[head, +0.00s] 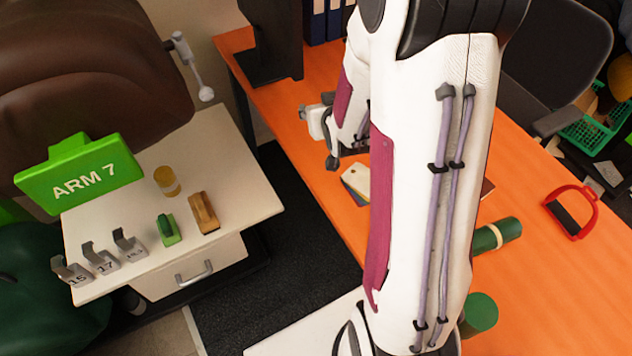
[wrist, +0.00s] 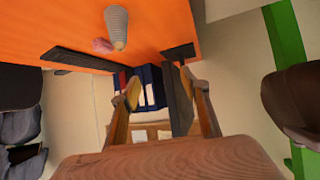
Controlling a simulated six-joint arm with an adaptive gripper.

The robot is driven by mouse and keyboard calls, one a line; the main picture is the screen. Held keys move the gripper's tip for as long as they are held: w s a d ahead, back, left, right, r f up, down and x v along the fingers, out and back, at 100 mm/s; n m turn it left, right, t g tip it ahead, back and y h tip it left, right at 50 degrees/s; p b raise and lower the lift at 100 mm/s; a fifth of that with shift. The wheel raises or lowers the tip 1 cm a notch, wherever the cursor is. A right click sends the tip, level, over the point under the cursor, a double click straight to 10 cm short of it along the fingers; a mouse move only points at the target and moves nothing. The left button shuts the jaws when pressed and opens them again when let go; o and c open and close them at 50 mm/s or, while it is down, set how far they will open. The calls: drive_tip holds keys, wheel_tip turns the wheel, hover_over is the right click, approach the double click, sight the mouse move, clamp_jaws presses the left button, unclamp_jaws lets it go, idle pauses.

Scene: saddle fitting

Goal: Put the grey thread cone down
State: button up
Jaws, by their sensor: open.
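The grey thread cone (wrist: 117,22) is at the top of the wrist view, against the orange table (wrist: 60,22), with a pale end toward the picture's middle. It is apart from my gripper, and I cannot tell whether it stands or lies. I do not see it in the head view, where my arm covers much of the table. My gripper (wrist: 162,90) is open, with nothing held between its fingers. In the head view, my gripper (head: 325,130) shows partly beside my arm, above the left part of the orange table.
A pink item (wrist: 102,45) is beside the cone. Blue binders (wrist: 151,88) show beyond my fingers. A red stirrup (head: 572,212) and a green roll (head: 498,235) are on the table's right. A white cabinet (head: 240,190) with tools is at left. The right table area is largely clear.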

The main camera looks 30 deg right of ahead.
drive_tip(key=s+a+r+n+g+y, duration=0.1)
drive_tip(key=s+a+r+g, duration=0.1)
drive_tip(key=s+a+r, duration=0.55)
drive_tip(key=s+a+r+n+g+y, duration=0.1)
drive_tip(key=s+a+r+g, duration=0.1)
drive_tip(key=s+a+r, duration=0.55)
drive_tip(key=s+a+n+g+y, duration=0.1)
drive_tip(key=s, duration=1.1)
drive_tip(key=shift+s+a, duration=0.15)
drive_tip(key=shift+a, duration=0.2)
